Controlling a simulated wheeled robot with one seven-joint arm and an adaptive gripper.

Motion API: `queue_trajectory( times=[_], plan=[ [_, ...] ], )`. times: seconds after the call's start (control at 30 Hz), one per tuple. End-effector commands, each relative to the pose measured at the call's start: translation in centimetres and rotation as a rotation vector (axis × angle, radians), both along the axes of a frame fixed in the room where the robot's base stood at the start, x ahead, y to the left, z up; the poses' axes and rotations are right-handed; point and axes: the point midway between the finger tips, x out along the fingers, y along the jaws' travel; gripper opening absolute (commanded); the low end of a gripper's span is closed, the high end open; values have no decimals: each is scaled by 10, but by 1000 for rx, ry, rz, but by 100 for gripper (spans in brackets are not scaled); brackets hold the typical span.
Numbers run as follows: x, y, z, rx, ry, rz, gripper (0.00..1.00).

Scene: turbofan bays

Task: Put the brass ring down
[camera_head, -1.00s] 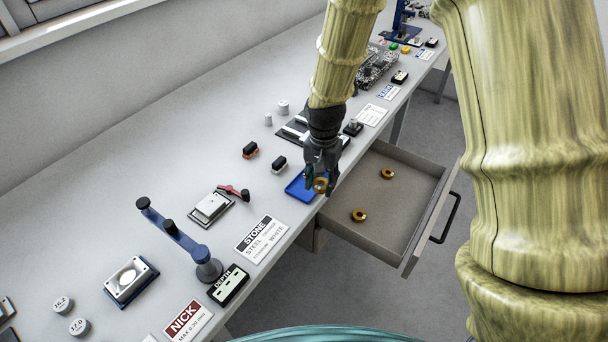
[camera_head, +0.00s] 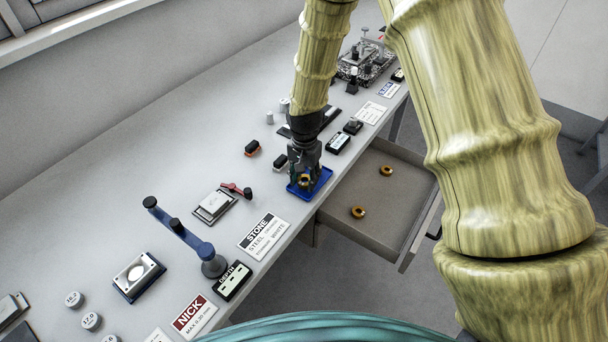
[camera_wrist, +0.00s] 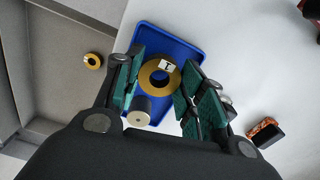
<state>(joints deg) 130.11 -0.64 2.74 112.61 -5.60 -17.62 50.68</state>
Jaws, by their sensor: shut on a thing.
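The brass ring (camera_wrist: 160,77) has a small white label and sits between the green-padded fingers of my gripper (camera_wrist: 162,88) in the wrist view. My gripper is shut on it. In the head view my gripper (camera_head: 305,181) is over the blue tray (camera_head: 323,183) at the bench edge, with the ring (camera_head: 305,180) low at its fingertips. The blue tray (camera_wrist: 190,48) lies behind the ring in the wrist view. I cannot tell whether the ring touches the tray. A grey metal cylinder (camera_wrist: 139,113) shows below the ring.
The open drawer (camera_head: 376,236) to the right holds two brass rings (camera_head: 358,212) (camera_head: 386,170). Black blocks (camera_head: 252,147) (camera_head: 280,161) stand left of the tray. A STONE card (camera_head: 264,233) and a blue-armed stand (camera_head: 183,238) are nearer on the bench.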

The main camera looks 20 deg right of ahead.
Motion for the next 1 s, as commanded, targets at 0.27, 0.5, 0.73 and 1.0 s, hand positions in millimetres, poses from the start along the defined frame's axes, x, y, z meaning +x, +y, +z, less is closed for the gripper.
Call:
queue_trajectory(
  times=[0.27, 0.5, 0.73, 1.0],
  plan=[
    [0, 0, -1, 0, -1, 0, 7],
    [0, 0, -7, 0, -1, 1, 7],
    [0, 0, -12, 0, 0, 0, 7],
    [0, 0, -13, -1, -1, 0, 61]
  ],
)
